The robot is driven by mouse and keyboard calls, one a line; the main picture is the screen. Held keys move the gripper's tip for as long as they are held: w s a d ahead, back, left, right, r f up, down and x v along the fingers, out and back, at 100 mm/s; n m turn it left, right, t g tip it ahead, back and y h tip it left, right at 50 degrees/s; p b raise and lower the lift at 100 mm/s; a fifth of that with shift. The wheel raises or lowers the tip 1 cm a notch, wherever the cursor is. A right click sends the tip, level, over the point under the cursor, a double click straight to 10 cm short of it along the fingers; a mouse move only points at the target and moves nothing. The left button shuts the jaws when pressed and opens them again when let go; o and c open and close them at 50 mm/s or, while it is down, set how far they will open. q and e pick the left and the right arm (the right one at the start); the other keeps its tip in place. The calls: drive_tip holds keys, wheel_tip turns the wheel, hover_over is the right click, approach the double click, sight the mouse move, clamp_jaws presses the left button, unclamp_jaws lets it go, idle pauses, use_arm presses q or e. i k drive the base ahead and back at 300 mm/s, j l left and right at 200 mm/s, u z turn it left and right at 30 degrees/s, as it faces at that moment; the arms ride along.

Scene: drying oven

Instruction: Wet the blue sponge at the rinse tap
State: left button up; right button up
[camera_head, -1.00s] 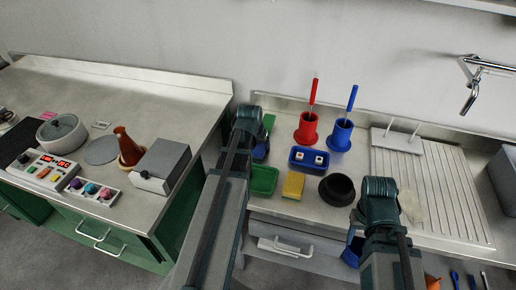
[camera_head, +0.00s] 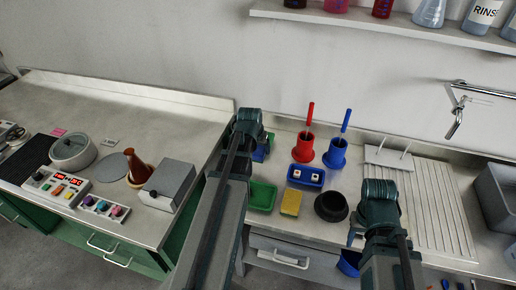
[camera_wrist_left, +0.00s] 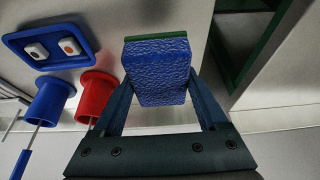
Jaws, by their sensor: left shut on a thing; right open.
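The blue sponge (camera_wrist_left: 157,70) with a green edge is between the fingers of my left gripper (camera_wrist_left: 160,88) in the left wrist view. The gripper is shut on it, above the steel counter. In the head view my left gripper (camera_head: 258,148) is at the counter's left end, and the arm hides much of the sponge. The rinse tap (camera_head: 455,122) is a chrome spout on the wall at the right, well apart from the sponge. My right gripper (camera_head: 355,236) is open near the counter's front edge, mostly hidden by its wrist.
Between the grippers stand a green tray (camera_head: 262,196), a yellow sponge (camera_head: 291,203), a black bowl (camera_head: 331,207) and a blue tray (camera_head: 306,184). Red (camera_head: 303,149) and blue (camera_head: 335,155) holders stand behind. A ribbed drainboard (camera_head: 438,205) lies below the tap. A bottle shelf (camera_head: 390,27) runs above.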

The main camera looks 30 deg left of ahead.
sight(464, 98)
drive_tip(key=i+l+u, duration=0.25)
drive_tip(key=l, duration=1.15)
drive_tip(key=k+l+u, duration=0.1)
drive_tip(key=l+u, duration=0.15)
drive_tip(key=l, duration=1.15)
